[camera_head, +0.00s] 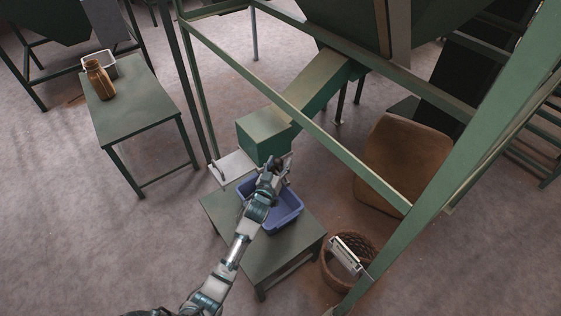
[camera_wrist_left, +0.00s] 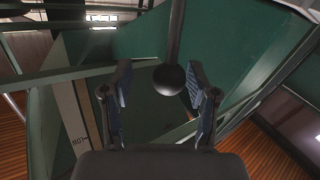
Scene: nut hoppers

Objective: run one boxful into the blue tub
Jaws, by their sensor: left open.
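The blue tub (camera_head: 287,218) sits on a low green table under the outlet box (camera_head: 262,138) of a green hopper chute. My forearm and hand cover part of the tub, and I cannot tell what is inside it. My left gripper (camera_head: 280,168) is above the tub, just in front of the outlet box. In the left wrist view its two fingers (camera_wrist_left: 160,88) stand apart. A dark ball knob (camera_wrist_left: 168,78) on a rod shows between them; I cannot tell whether they touch it. My right gripper is not in view.
A pale metal plate (camera_head: 232,167) sticks out left of the outlet box. Green frame posts and a diagonal rail (camera_head: 330,135) surround the chute. A wicker basket (camera_head: 343,277) and brown sack (camera_head: 405,165) stand right. A jar (camera_head: 99,80) stands on the left table (camera_head: 145,108).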

